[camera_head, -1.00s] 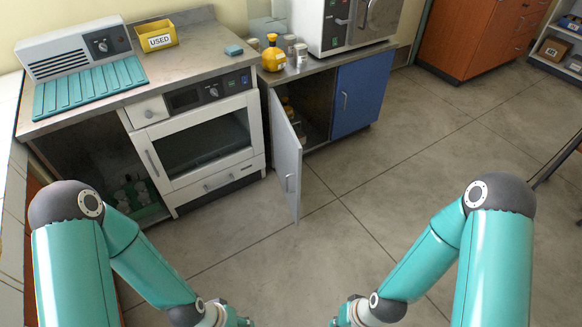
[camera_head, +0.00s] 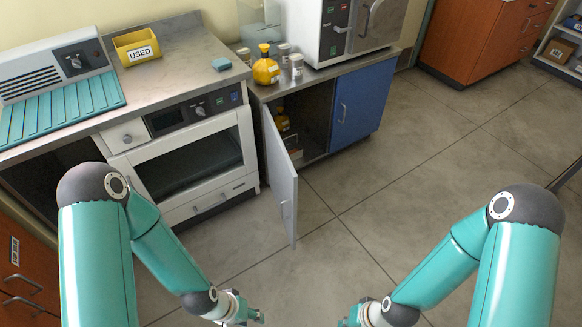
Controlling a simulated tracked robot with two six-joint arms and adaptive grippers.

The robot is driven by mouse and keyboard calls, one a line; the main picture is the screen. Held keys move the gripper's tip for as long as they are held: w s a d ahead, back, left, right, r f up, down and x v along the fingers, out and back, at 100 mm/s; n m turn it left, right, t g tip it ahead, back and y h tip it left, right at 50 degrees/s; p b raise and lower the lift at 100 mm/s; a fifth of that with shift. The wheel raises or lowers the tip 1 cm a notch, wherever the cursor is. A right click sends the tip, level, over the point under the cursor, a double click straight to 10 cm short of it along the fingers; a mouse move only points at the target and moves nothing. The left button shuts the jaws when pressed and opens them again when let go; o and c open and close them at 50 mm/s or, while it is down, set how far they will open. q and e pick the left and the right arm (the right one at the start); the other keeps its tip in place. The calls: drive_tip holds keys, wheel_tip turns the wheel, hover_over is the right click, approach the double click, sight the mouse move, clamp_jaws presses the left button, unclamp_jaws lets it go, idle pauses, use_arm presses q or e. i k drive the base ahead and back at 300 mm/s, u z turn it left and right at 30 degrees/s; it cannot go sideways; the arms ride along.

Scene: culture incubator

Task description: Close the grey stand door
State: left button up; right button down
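The grey stand door (camera_head: 280,178) hangs open from the stand under the incubator, swung out toward me. Its handle (camera_head: 284,212) is on its outer free edge. The stand's inside is visible, with an orange-yellow bottle on a shelf. The blue door (camera_head: 361,104) beside it is shut. My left gripper (camera_head: 258,316) is at the bottom edge, below and apart from the grey door, and its fingers are too small and cut off to judge. My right gripper (camera_head: 345,321) is also at the bottom edge, mostly cut off, touching nothing that I can see.
A white oven unit (camera_head: 190,160) stands left of the grey door. A yellow bottle (camera_head: 266,68) and jars stand on the stand top beside the white incubator (camera_head: 345,30). A yellow USED bin (camera_head: 137,46) sits on the left counter. The tiled floor (camera_head: 420,160) to the right is clear.

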sight(283, 178)
drive_tip(key=u, duration=0.35)
drive_tip(key=i, duration=0.95)
drive_tip(key=u, duration=0.7)
